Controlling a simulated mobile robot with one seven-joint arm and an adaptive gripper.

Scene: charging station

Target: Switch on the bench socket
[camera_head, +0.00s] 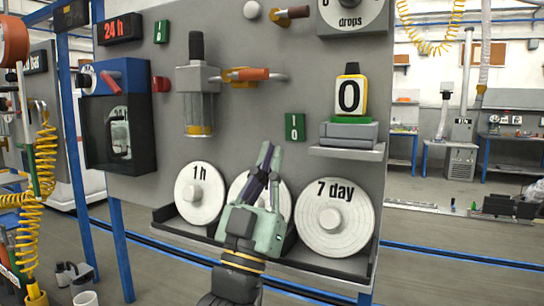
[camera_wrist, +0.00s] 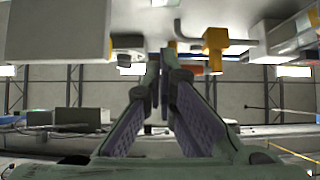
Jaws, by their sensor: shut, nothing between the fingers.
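My gripper (camera_head: 267,158) is shut and empty, its fingers pointing up in front of the grey panel. It covers much of the middle white disc (camera_head: 238,187). In the wrist view its fingertips (camera_wrist: 162,62) meet near the middle of the picture. A small green switch plate (camera_head: 294,127) with white I and O marks is on the panel, a little above and right of the fingertips. A second small green plate (camera_head: 161,32) is at the upper left of the panel. No label shows which one belongs to the bench socket.
A shelf (camera_head: 345,151) with a yellow counter block (camera_head: 350,94) juts out at right. White discs marked 1 h (camera_head: 200,194) and 7 day (camera_head: 334,218) stand on the lower ledge. A filter bowl (camera_head: 198,110) and an orange-handled valve (camera_head: 250,74) stick out above.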

